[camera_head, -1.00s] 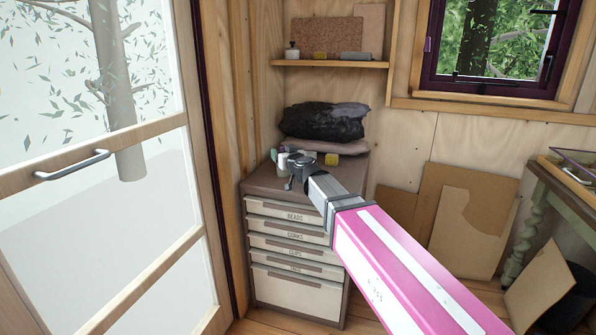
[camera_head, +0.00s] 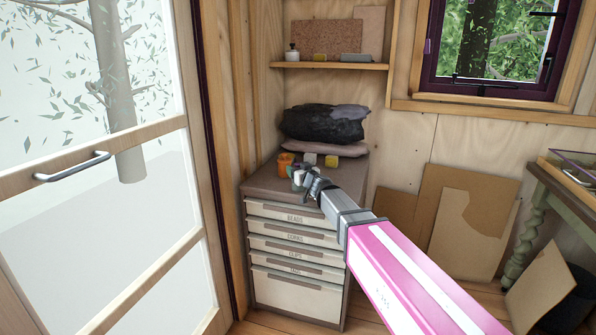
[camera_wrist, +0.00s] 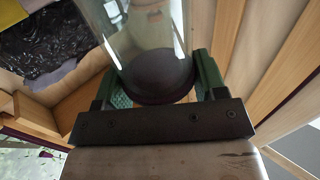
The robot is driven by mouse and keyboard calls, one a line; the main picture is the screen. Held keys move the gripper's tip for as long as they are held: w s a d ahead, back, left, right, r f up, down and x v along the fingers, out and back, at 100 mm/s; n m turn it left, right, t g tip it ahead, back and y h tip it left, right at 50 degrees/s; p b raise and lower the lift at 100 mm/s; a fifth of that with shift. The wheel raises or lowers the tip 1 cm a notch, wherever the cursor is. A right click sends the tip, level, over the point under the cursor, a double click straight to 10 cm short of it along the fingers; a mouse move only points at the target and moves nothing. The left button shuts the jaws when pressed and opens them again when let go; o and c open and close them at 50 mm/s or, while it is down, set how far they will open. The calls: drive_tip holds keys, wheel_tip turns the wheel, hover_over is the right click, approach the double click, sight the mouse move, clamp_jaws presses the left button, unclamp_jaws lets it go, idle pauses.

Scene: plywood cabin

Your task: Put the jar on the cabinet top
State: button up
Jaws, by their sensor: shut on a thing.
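The jar (camera_wrist: 155,50) is clear glass with a dark round end, seen close up in the wrist view. My gripper (camera_wrist: 160,88) is shut on it, with a green finger on each side of the dark end. In the head view my gripper (camera_head: 300,179) is over the front part of the cabinet top (camera_head: 268,181). Only a small pale bit shows at its tip, so the jar is hard to make out there. I cannot tell whether the jar touches the top.
An orange container (camera_head: 286,163), a grey block (camera_head: 309,158) and a yellow block (camera_head: 331,160) stand on the cabinet top. A dark bag (camera_head: 325,122) lies behind them on a pinkish one. A shelf (camera_head: 335,66) is above. A glazed door (camera_head: 100,210) is at left.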

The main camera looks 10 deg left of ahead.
drive_tip(key=shift+f, duration=0.15)
drive_tip(key=o, duration=1.2)
drive_tip(key=shift+f, duration=0.1)
